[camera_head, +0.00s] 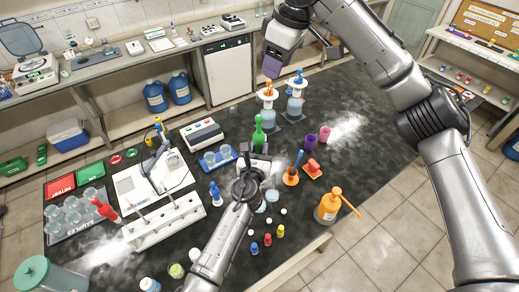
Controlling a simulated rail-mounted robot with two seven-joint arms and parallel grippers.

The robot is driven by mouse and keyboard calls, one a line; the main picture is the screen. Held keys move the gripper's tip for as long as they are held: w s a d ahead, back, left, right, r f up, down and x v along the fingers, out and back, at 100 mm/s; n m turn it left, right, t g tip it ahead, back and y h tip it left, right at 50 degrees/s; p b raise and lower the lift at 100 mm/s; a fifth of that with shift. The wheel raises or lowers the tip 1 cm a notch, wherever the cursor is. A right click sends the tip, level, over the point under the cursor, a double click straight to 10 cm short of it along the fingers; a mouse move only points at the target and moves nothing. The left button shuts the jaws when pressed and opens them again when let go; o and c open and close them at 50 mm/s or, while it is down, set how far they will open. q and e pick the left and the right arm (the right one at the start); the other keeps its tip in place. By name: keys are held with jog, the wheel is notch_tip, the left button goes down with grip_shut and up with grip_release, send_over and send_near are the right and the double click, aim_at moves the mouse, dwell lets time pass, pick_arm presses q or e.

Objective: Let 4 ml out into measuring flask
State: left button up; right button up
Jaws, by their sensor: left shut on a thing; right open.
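My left gripper (248,178) is low over the middle of the bench. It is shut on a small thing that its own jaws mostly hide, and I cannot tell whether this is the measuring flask. Two dispenser bottles stand at the back: one with an orange top (268,92), one with a blue top (297,81). My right gripper (272,66) is open and empty, pointing down above and behind the orange-topped dispenser. Liquid levels and volume marks are too small to read.
A green bottle (258,135) stands just beyond my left gripper. A white rack (164,220) and a sample tray (75,213) are at left. The bench's far right corner is clear.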

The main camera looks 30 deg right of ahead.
aim_at(258, 139)
pick_arm(q)
jog(key=shift+r+p, duration=2.85)
jog(key=shift+r, duration=0.15)
